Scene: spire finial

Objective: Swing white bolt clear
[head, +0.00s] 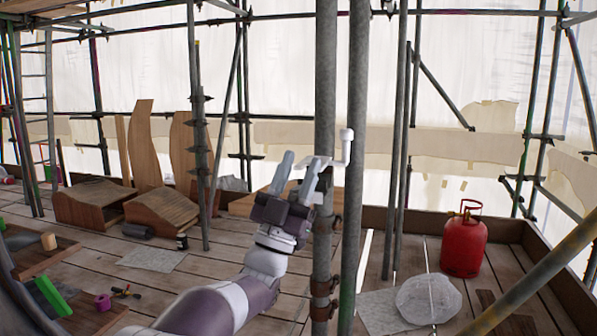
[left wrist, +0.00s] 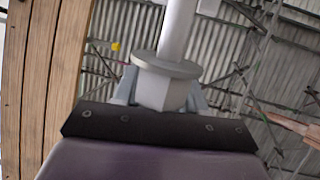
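My left gripper (head: 298,170) points upward just left of that pole. Its two fingers are apart, with a gap showing between them, and the white piece is close to the right fingertip. In the left wrist view a pale rod with a round flange and an angular block (left wrist: 164,86) appears between the fingers; I cannot tell whether they touch it. My right gripper is out of view.
The near upright pole (head: 325,110) stands directly right of my left gripper, with a second pole (head: 357,110) beside it. A red gas bottle (head: 463,245) and a clear plastic bundle (head: 427,299) are at the right. Wooden forms (head: 160,211) stand at the left on the plank deck.

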